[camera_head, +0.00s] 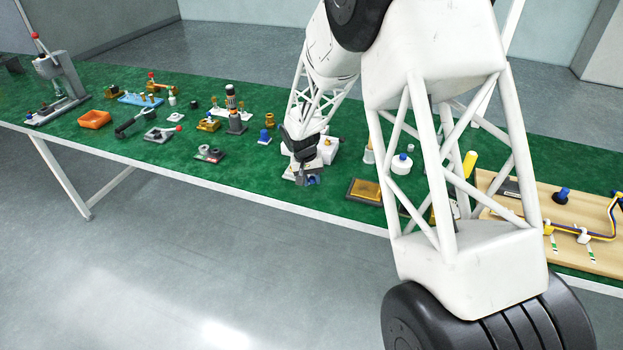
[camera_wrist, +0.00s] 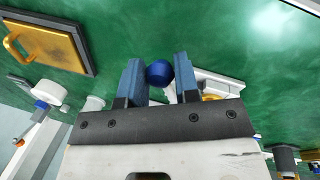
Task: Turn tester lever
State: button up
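My gripper (camera_wrist: 159,70) points down over the green table. Its two blue-grey fingers stand apart in the wrist view. A round blue knob (camera_wrist: 159,72) shows between the fingertips and about fills the gap. I cannot tell whether the fingers press on it or only flank it. A pale device (camera_wrist: 222,84) lies just right of the fingers and is partly hidden by the gripper. In the head view, my dark gripper (camera_head: 301,155) is low beside a white unit (camera_head: 327,150) near the table's front edge. The tester lever's full shape is hidden there.
A dark tray with a gold top (camera_head: 365,191) lies right of the gripper; it also shows in the wrist view (camera_wrist: 45,42). A white jar (camera_head: 401,164) and a wooden board (camera_head: 570,232) stand further right. Several small parts, an orange bin (camera_head: 94,119) and a lever press (camera_head: 63,80) are left.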

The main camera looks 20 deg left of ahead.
grip_shut()
jog(key=shift+d, duration=0.1)
jog(key=shift+w+d+n+t, duration=0.15)
jog(key=shift+w+d+n, duration=0.3)
jog(key=shift+n, duration=0.5)
jog(key=shift+w+d+n+t, duration=0.2)
jog(key=shift+d+n, duration=0.35)
jog(key=shift+n, duration=0.4)
jog(key=w+d+n, duration=0.1)
jog(key=n, duration=0.1)
jog(key=w+n+y, duration=0.1)
jog(key=n, duration=0.1)
jog(key=shift+w+d+t, duration=0.2)
jog(key=shift+d+t, duration=0.05)
jog(key=shift+d, duration=0.15)
jog(key=w+n, duration=0.1)
jog(key=n, duration=0.1)
jog(key=w+n, duration=0.1)
jog(key=n, duration=0.1)
jog(key=shift+w+d+y, duration=0.3)
jog(key=shift+w+d, duration=0.05)
jog(key=shift+w+a+n+y, duration=0.1)
jog(key=shift+w+n+y, duration=0.1)
jog(key=shift+w+n, duration=0.6)
jog(key=shift+w+n+y, duration=0.2)
jog(key=shift+w+n, duration=0.2)
jog(key=shift+n, duration=0.7)
